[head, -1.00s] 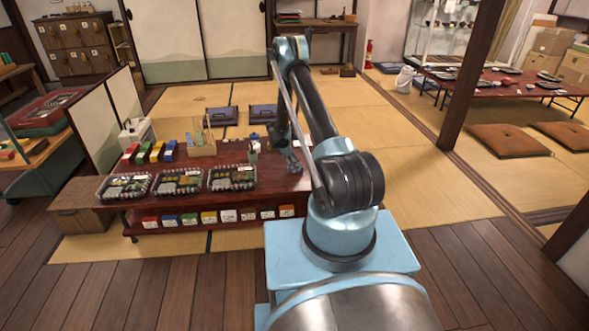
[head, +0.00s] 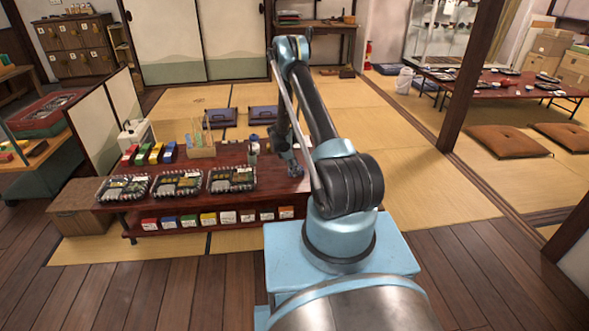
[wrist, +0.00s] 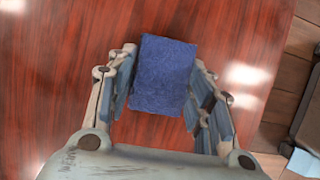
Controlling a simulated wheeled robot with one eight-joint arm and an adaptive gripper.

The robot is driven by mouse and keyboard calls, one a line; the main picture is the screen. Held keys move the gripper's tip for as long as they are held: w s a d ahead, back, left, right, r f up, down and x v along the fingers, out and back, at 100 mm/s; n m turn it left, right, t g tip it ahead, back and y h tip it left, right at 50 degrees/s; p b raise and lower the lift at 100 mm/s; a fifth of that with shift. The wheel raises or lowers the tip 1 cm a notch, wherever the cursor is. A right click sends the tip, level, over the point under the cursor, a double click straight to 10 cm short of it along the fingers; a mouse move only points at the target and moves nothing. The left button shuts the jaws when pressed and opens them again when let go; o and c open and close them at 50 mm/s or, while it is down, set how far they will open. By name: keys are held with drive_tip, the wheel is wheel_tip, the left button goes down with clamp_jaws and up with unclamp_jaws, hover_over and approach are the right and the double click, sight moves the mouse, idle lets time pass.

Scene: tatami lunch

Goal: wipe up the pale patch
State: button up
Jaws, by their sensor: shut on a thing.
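My gripper (wrist: 160,95) is shut on a blue block-like pad (wrist: 163,75), one finger on each side of it. The pad is over the glossy red-brown table (wrist: 60,60); I cannot tell whether it touches the top. In the head view my gripper (head: 296,170) is low at the right end of this table (head: 200,205), and the pad is not clear there. Whitish spots (wrist: 245,75) show on the tabletop in the wrist view. They look like light reflections, and I cannot make out a separate pale patch.
Several packed lunch trays (head: 178,184) stand along the table's near edge, left of my gripper. A small bottle-like item (head: 254,145) stands close by on the left. Colored boxes (head: 155,152) and a clear-sided holder (head: 201,140) are farther left. A wooden post (head: 472,75) rises at right.

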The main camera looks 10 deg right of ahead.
drive_tip(key=shift+s+f, duration=0.1)
drive_tip(key=shift+s, duration=0.2)
drive_tip(key=shift+w, duration=2.05)
drive_tip(key=shift+r, duration=3.1)
drive_tip(key=shift+r, duration=0.1)
wheel_tip(320, 180, up, 3)
drive_tip(key=shift+f, duration=0.1)
